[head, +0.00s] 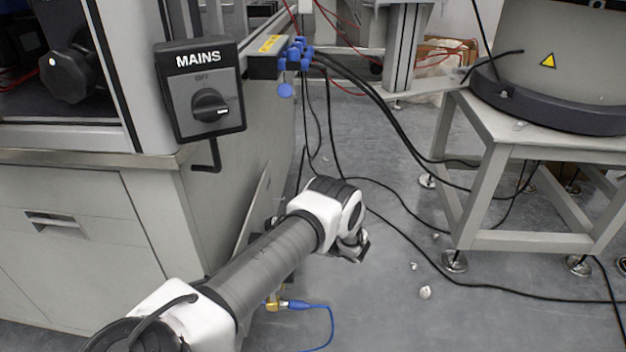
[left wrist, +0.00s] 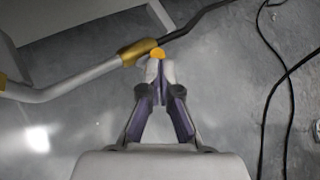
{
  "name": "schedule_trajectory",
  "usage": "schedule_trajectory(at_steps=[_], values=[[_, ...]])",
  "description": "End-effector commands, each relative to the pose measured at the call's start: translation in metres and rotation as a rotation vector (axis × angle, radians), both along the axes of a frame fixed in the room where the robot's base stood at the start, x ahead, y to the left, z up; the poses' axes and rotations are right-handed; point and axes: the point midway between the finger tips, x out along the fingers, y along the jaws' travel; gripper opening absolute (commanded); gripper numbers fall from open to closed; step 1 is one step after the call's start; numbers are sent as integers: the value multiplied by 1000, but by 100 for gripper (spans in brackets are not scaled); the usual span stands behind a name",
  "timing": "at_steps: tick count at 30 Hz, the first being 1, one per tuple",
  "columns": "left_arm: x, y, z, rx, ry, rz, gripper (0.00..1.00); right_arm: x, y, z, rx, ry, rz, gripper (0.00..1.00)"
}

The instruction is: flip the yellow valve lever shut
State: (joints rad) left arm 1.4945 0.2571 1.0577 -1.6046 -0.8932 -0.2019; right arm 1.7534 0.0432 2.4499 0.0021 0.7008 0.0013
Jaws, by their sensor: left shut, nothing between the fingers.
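In the left wrist view a yellow valve body (left wrist: 137,51) sits on a pale pipe, with a dark hose running on from it to the upper right. A small rounded orange-yellow piece (left wrist: 157,52), apparently the lever's end, shows right at my left fingertips. My left gripper (left wrist: 157,68) is shut and empty, its tips at or very near that piece; I cannot tell if they touch. In the head view the left gripper (head: 352,247) is low beside the cabinet, and I cannot make out the lever there. My right gripper is in neither view.
A grey cabinet (head: 80,255) with a MAINS switch box (head: 200,90) stands at left. A yellow fitting with a blue hose (head: 310,305) shows below my arm. Black cables cross the floor toward a stand (head: 520,238) at right. Open floor lies between.

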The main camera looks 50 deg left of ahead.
Motion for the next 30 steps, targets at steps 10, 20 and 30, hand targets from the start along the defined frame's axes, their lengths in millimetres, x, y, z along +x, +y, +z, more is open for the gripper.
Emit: schedule_trajectory(at_steps=[10,20,30], values=[[3,-19,-2,1,1,1,0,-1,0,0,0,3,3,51],[6,-76,50,-1,2,2,0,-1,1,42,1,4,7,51],[7,-99,65,1,1,5,0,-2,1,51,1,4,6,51]])
